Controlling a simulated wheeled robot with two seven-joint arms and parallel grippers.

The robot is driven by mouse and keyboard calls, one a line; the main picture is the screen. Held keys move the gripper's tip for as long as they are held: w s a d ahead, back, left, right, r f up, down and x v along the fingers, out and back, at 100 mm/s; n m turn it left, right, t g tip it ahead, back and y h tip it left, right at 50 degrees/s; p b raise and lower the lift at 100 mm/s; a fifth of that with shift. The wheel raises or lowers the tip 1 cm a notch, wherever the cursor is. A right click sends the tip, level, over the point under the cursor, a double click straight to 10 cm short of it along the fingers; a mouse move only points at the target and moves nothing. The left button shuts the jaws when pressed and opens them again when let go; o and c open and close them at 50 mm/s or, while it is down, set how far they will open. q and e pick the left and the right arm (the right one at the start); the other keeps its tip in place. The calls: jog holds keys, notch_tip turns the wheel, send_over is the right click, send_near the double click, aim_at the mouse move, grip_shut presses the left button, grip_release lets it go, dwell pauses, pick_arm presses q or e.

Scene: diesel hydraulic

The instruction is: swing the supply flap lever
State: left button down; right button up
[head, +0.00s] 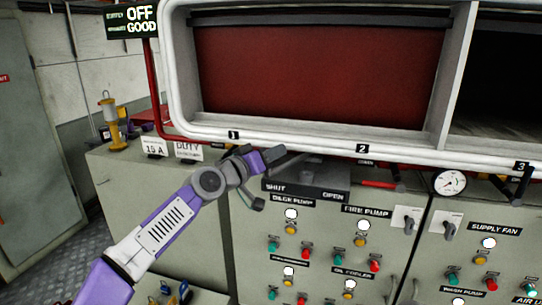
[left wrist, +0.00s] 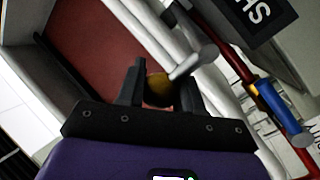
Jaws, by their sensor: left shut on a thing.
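The lever (head: 290,158) is a grey bar above a dark box (head: 310,183) marked SHUT on the left and OPEN on the right. It points left, toward the SHUT side. My left gripper (head: 272,156) is at the lever's left end. In the left wrist view, my left gripper (left wrist: 162,88) has its black fingers on either side of a dark yellow, rounded end (left wrist: 158,90). A grey rod (left wrist: 194,62) runs up and right from there. The gripper is shut on this end; the exact contact is partly hidden by the fingers. My right gripper is not in view.
A white-framed opening with a red panel (head: 315,75) overhangs the lever closely. A red handle (head: 380,184) and a gauge (head: 449,183) lie to the right. Switches and lamps cover the cabinet front below. A yellow lamp (head: 110,120) stands at left.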

pick_arm(q)
jog(key=shift+a+r, duration=0.15)
jog(key=shift+r, duration=0.25)
jog(key=c, duration=1)
grip_release()
jog(key=shift+o, duration=1.1)
jog(key=shift+w+f, duration=0.1)
jog(key=shift+f, duration=0.1)
jog(key=b+v, duration=0.3)
jog(key=v, duration=0.4)
jog(key=shift+s, duration=0.25)
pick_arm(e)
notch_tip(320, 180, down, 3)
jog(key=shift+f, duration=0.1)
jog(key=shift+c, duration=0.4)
